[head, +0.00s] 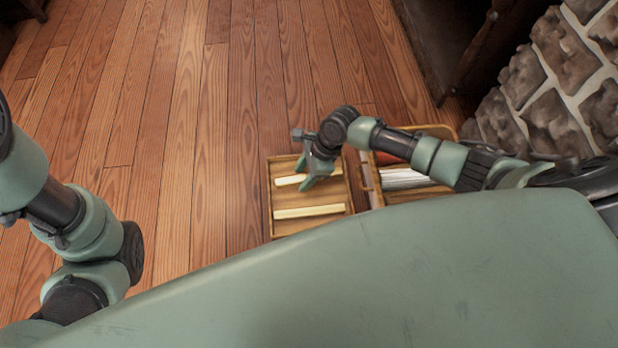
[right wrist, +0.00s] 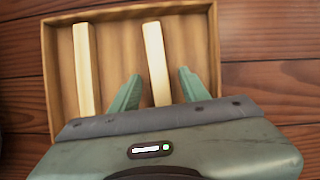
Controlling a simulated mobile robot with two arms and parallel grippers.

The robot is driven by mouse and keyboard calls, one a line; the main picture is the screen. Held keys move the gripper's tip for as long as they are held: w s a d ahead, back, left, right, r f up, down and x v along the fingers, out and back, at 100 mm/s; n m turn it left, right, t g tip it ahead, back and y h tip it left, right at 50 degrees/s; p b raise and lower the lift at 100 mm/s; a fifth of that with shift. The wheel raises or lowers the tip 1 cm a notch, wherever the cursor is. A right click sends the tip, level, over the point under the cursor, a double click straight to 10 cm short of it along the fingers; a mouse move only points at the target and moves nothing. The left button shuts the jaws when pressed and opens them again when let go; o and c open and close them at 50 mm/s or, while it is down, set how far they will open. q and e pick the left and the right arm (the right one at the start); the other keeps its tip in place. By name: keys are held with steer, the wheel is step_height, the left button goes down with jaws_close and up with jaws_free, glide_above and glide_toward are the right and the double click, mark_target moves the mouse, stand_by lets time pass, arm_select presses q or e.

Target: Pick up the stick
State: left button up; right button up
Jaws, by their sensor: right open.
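Two pale sticks lie in a shallow wooden tray (head: 272,215). The far stick (head: 288,180) is partly hidden by my right gripper (head: 308,186) in the head view; the near stick (head: 310,211) lies clear of it. In the right wrist view, the open fingers of my right gripper (right wrist: 160,88) are on either side of one stick (right wrist: 155,55), with a gap on both sides. The other stick (right wrist: 84,70) lies to the left, outside the fingers. My left arm shows at the left of the head view, but its gripper does not.
Right of the tray is another wooden container (head: 440,130) with whitish items (head: 405,179) and a reddish-orange thing (head: 388,158), partly behind my right arm. A stone wall (head: 555,110) and dark furniture (head: 440,40) stand at the right. The plank floor (head: 180,120) at left is clear.

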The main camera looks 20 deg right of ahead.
jaws_close()
steer(key=shift+r, duration=0.1)
